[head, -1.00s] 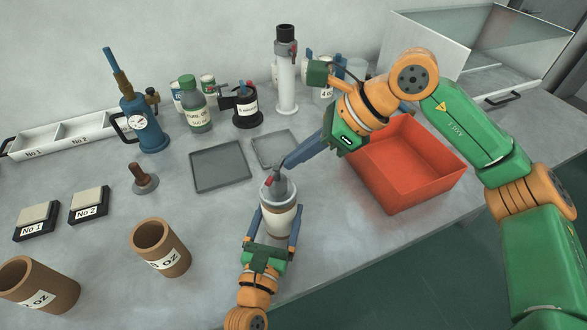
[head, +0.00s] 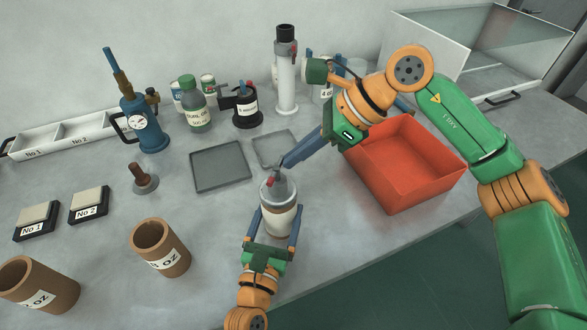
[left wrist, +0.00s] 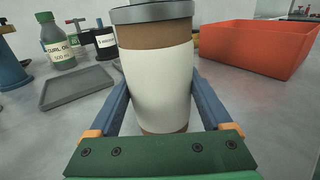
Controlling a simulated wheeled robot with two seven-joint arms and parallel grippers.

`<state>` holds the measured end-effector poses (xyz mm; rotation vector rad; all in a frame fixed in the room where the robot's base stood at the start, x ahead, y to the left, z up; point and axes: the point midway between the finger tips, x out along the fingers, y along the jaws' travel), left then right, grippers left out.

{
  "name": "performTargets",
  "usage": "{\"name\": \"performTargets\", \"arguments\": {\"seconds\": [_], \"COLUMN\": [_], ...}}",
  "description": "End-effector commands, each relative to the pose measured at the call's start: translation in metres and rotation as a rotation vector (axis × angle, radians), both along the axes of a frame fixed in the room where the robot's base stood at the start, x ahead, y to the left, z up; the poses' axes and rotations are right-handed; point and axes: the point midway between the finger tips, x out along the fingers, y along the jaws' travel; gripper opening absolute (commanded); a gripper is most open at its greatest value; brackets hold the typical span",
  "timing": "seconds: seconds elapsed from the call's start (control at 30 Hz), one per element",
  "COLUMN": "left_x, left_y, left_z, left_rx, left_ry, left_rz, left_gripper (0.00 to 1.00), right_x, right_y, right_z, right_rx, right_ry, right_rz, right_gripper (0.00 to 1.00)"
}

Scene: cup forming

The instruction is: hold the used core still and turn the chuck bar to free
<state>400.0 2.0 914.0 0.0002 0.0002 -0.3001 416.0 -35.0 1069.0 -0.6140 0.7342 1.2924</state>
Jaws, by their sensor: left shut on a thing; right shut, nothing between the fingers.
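The used core (head: 279,222) is a brown tube with a white band, upright near the bench's front edge. My left gripper (head: 275,230) is shut on it, one finger on each side. The core fills the middle of the left wrist view (left wrist: 158,85). A grey chuck (head: 268,196) caps its top, and its grey rim also shows in the left wrist view (left wrist: 152,12). The chuck bar (head: 270,183) shows a red end on top. My right gripper (head: 282,164) is shut and empty, its tips close above the bar; contact cannot be told.
An open red bin (head: 430,190) stands right of the core. Two grey trays lie behind it, the larger at left (head: 221,166). Brown tubes (head: 160,248) stand to the left. A white cylinder (head: 286,75) and bottles stand at the back.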

Motion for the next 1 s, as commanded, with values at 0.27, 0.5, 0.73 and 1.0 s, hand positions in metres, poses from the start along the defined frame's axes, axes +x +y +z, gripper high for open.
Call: {"name": "performTargets", "arguments": {"seconds": [0.27,0.5,0.73,1.0], "left_x": [-0.0002,-0.0002,-0.0002,-0.0002], "left_y": [-0.0006,-0.0006,-0.0006,-0.0006], "left_z": [-0.0002,-0.0002,-0.0002,-0.0002], "left_rx": [0.0,0.0,0.0,0.0], "left_ry": [0.001,0.001,0.0,0.0], "left_rz": [-0.002,-0.002,-0.002,-0.002], "left_gripper": [0.22,0.22,0.22,0.22], "right_x": [0.0008,0.0015,0.0021,0.003], "right_y": [0.0005,0.0006,0.0012,0.0013], "right_z": [-0.0004,-0.0006,-0.0004,-0.0003], "right_rx": [-0.001,-0.001,0.0,-0.001], "right_ry": [0.001,0.001,0.001,0.001], "right_rz": [0.024,0.046,0.067,0.089], "right_gripper": [0.0,0.0,0.0,0.0]}}
